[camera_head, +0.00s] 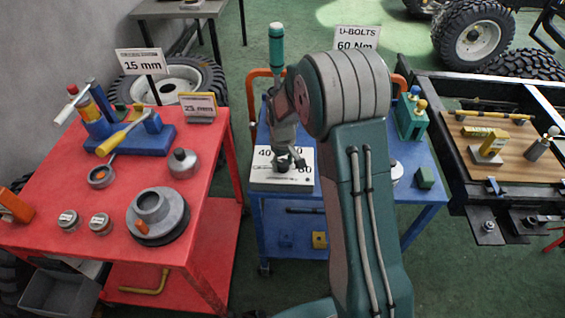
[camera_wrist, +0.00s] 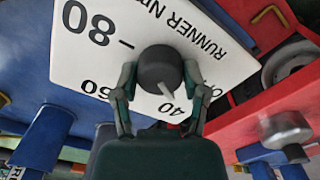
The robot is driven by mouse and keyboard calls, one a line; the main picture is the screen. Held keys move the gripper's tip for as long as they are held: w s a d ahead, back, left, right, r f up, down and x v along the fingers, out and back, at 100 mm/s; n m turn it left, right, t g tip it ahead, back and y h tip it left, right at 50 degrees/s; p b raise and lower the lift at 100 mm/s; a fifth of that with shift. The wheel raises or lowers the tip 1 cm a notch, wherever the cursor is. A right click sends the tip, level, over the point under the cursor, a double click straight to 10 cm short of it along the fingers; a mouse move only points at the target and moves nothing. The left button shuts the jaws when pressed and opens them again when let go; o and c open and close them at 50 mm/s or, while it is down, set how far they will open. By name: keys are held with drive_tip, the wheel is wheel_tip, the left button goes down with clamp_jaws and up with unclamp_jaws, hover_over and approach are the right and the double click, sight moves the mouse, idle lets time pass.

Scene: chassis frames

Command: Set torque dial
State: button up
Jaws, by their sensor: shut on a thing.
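The torque dial is a dark round knob (camera_wrist: 158,66) on a white plate (camera_wrist: 232,62) marked 40, 60, 80 and "RUNNER Nm". A pale pointer on the knob points towards the 40 mark in the wrist view. My gripper (camera_wrist: 158,78) is shut on the knob, with one finger on each side. In the head view the plate (camera_head: 262,177) lies on the blue cart, and my gripper (camera_head: 288,160) reaches down onto it, hiding the knob and part of the scale. A sign (camera_head: 357,38) behind the cart reads "U-BOLTS 60 Nm".
A red cart (camera_head: 60,165) with tools, sockets and signs for 15 mm and 25 mm stands at left. A dark chassis frame (camera_head: 440,90) stands at right.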

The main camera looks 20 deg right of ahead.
sight(282, 162)
drive_tip(key=n, duration=0.6)
drive_tip(key=shift+s+f, duration=0.1)
drive_tip(key=shift+f, duration=0.05)
idle(0.5)
drive_tip(key=o, duration=1.2)
drive_tip(key=shift+c, duration=0.2)
wheel_tip(282, 162, up, 12)
